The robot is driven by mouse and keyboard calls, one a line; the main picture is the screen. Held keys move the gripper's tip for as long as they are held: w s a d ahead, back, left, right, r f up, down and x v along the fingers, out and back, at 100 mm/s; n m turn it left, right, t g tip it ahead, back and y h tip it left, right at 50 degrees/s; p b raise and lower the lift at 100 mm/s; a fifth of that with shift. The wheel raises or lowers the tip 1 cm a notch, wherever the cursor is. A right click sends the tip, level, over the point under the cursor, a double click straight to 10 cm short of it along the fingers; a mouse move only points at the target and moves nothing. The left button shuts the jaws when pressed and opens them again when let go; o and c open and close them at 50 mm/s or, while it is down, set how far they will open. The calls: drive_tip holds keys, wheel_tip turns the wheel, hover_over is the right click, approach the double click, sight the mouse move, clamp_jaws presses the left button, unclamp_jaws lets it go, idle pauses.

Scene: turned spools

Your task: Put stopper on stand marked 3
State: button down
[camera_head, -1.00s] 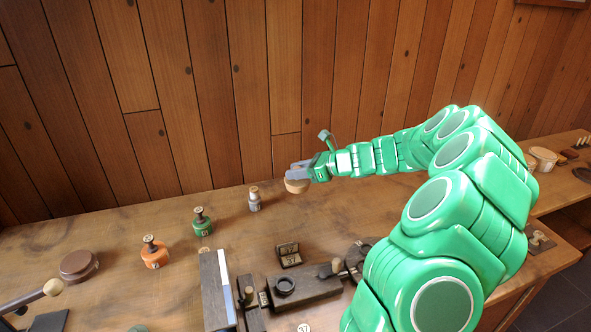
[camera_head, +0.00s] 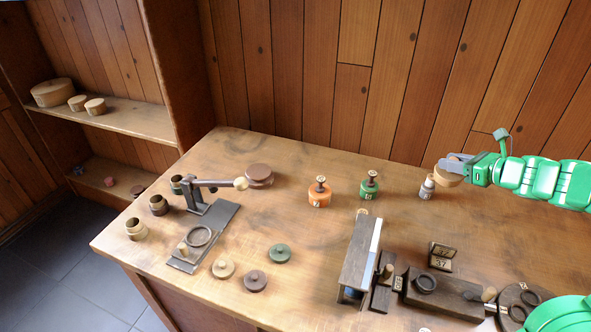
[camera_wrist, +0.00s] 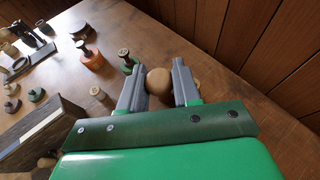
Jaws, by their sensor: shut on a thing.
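My gripper (camera_head: 447,164) is shut on a tan wooden stopper (camera_head: 448,179) with a rounded body, held at the right of the head view, above the bench. In the wrist view its round tan top (camera_wrist: 158,82) shows between the two fingers (camera_wrist: 160,68). Part of it is hidden by the fingers. Just left of it stands a small grey-white piece (camera_head: 427,190) with a knobbed top and a label. A green piece (camera_head: 369,189) and an orange piece (camera_head: 320,196), both labelled, stand farther left. I cannot read a 3 with certainty on any of them.
A brown round lid (camera_head: 259,175) lies at the back left. A dark clamp tool (camera_head: 208,235), an upright board (camera_head: 358,258) and a dark wooden block (camera_head: 443,297) take up room. A folded 37 card (camera_head: 442,257) stands near the block.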

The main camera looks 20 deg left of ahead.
drive_tip(key=s+a+r+n+g+y, duration=0.15)
drive_tip(key=s+a, duration=0.25)
drive_tip(key=a, duration=1.4)
drive_tip(key=s+a+r+n+g, duration=0.1)
drive_tip(key=s+a+n+g, duration=0.15)
drive_tip(key=a, duration=1.55)
drive_tip(key=s+a, duration=0.8)
drive_tip(key=a, duration=0.3)
hover_over(258, 171)
drive_tip(key=shift+g, duration=0.4)
drive_tip(key=shift+d+f, duration=0.1)
drive_tip(key=shift+f, duration=6.15)
drive_tip(key=shift+f, duration=0.1)
drive_tip(key=c, duration=0.8)
unclamp_jaws()
